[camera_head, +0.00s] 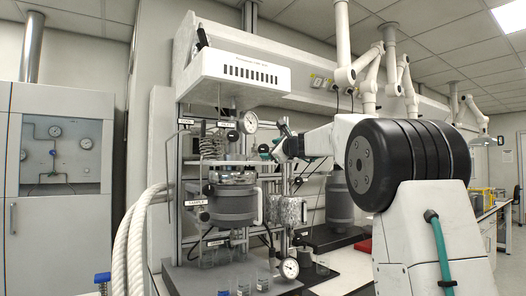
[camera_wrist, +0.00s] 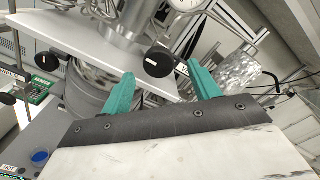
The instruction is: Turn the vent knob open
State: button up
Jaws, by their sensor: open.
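My gripper (camera_wrist: 163,78) is open, with its two teal fingers apart and nothing held between them. In the wrist view a round black knob (camera_wrist: 158,62) with a white mark shows ahead of the gap between the fingertips; contact cannot be told. A second black knob (camera_wrist: 47,62) with a white mark is farther left. A black knob (camera_head: 233,136) shows there below the upper gauge.
A pressure gauge (camera_head: 249,122) stands beside the fittings, also in the wrist view (camera_wrist: 186,4). A foil-wrapped vessel (camera_head: 287,210) is right of the reactor. A lower gauge (camera_head: 289,268) and several small glass vessels stand in front. White hoses (camera_head: 136,235) hang at left.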

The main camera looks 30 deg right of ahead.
aim_at(265, 149)
jog(key=shift+w+a, duration=0.1)
jog(key=shift+w, duration=2.7)
jog(key=c, duration=1)
